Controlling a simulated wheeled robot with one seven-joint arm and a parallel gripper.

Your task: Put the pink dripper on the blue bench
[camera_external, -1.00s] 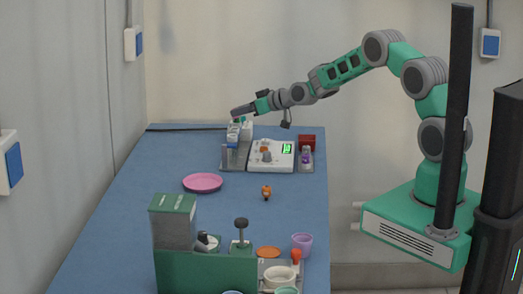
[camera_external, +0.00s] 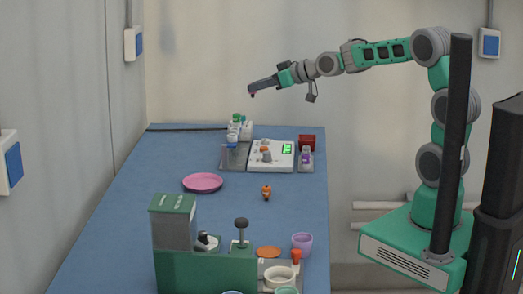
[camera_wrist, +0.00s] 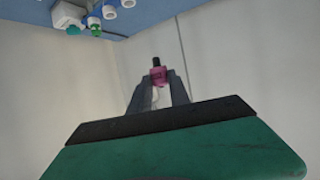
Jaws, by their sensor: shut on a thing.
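My gripper (camera_external: 252,93) is raised high above the far end of the blue bench (camera_external: 130,215). In the wrist view its fingers (camera_wrist: 158,86) are shut on the pink dripper (camera_wrist: 158,74), a small pink body with a black tip. The dripper is clear of everything else there. In the external view only a small dark reddish bit shows at the fingertips. A bare part of the bench also shows along the top of the wrist view (camera_wrist: 150,10).
A rack of bottles with green and blue caps (camera_external: 238,127) stands at the bench's far end. Beside it are a white device with a green display (camera_external: 288,149) and a red box (camera_external: 307,142). A pink plate (camera_external: 203,183) and an orange figure (camera_external: 266,192) lie nearer. The left middle is clear.

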